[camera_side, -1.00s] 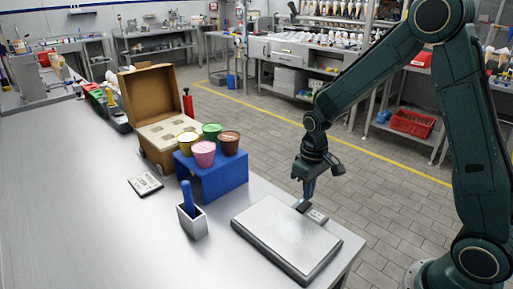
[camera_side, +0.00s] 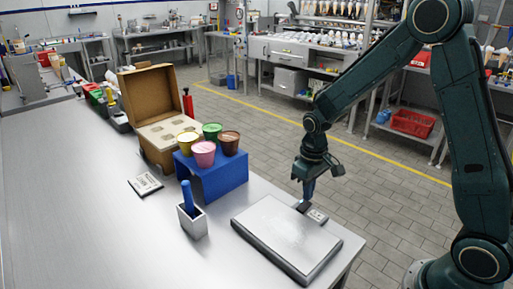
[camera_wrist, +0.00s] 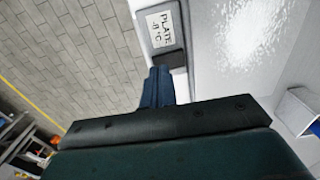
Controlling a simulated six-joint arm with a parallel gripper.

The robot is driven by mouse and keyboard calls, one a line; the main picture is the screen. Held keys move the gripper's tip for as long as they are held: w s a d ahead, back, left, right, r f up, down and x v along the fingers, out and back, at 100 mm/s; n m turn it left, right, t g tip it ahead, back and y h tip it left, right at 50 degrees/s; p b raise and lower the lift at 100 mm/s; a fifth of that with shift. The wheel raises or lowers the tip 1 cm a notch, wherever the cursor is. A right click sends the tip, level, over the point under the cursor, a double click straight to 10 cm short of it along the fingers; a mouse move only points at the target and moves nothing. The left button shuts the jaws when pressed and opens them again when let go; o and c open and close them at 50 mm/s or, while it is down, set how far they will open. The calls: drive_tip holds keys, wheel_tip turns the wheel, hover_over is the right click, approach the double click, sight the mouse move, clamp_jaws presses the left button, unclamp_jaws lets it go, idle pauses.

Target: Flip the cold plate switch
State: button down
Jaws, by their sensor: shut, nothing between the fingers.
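The cold plate (camera_side: 287,236) is a flat silver slab at the front right of the table, and its white surface also shows in the wrist view (camera_wrist: 245,45). Its small control box (camera_side: 317,215) sits at its back edge, with a label (camera_wrist: 162,29) reading "PLATE" and a temperature. A dark switch (camera_wrist: 172,60) lies beside the label. My gripper (camera_side: 307,202) is shut and empty, pointing down at the switch end of the box. In the wrist view its blue fingertips (camera_wrist: 158,72) are right at the switch; I cannot tell whether they touch it.
A white holder (camera_side: 193,222) with a blue-handled tool stands left of the plate. A blue stand (camera_side: 222,180) carries several coloured cups, with an open cardboard box (camera_side: 150,100) behind. A small card (camera_side: 146,184) lies on the table. The left tabletop is clear.

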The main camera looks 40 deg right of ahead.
sight(308, 203)
drive_tip(key=shift+f, duration=0.85)
idle(0.7)
drive_tip(key=shift+r, duration=3.5)
drive_tip(key=shift+r, duration=0.1)
drive_tip(key=s+a+r+t, duration=0.2)
drive_tip(key=s+r, duration=0.5)
drive_tip(key=s, duration=0.3)
drive_tip(key=s+a+r+t, duration=0.2)
drive_tip(key=s+r+t, duration=0.1)
drive_tip(key=s+r, duration=0.5)
drive_tip(key=shift+s+a+t, duration=0.2)
drive_tip(key=shift+s+t, duration=0.1)
drive_tip(key=shift+s, duration=0.7)
